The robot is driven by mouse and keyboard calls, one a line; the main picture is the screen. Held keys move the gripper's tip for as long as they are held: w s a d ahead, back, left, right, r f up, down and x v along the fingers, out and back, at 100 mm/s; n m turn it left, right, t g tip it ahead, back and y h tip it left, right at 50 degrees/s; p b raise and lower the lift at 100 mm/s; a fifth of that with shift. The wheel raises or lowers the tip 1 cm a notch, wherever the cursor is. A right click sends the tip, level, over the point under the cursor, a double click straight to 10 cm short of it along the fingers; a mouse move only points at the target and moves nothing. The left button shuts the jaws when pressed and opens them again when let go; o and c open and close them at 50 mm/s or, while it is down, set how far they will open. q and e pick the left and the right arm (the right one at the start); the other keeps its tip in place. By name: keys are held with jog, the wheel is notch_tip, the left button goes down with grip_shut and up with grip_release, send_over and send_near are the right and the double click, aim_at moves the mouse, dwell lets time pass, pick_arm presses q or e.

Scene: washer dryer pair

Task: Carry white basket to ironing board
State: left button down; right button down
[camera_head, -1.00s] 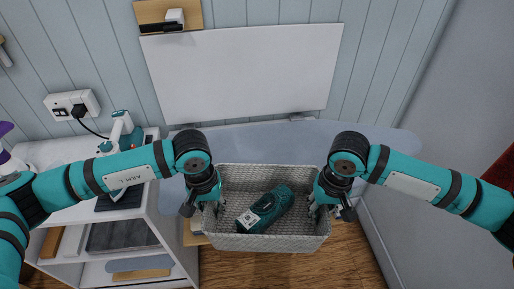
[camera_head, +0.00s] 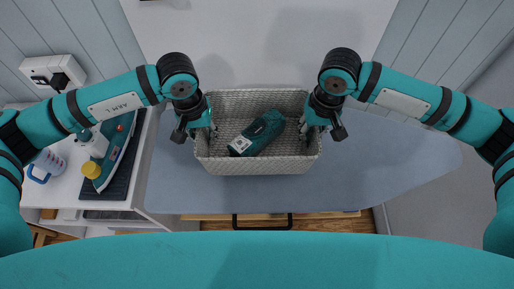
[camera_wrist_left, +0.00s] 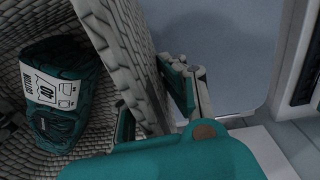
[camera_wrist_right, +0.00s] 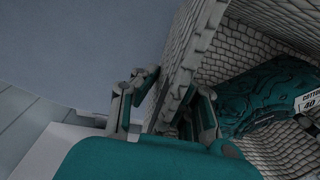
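The white woven basket (camera_head: 262,168) is upright over the blue-grey ironing board (camera_head: 395,180). I cannot tell whether its bottom touches the board. A teal folded garment (camera_head: 262,130) with a white label lies inside. My left gripper (camera_head: 211,127) is at the basket's left wall; in the left wrist view its fingers straddle the woven wall (camera_wrist_left: 125,60) and are shut on it. My right gripper (camera_head: 305,127) is at the right wall; in the right wrist view its fingers straddle that wall (camera_wrist_right: 190,50) and are shut on it.
A white panel (camera_head: 250,40) is behind the board. The board is bare to the basket's right.

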aim_at(209, 147)
pick_arm(q)
jog(key=shift+f, duration=0.2)
pick_arm(e)
jog(key=shift+f, duration=0.2)
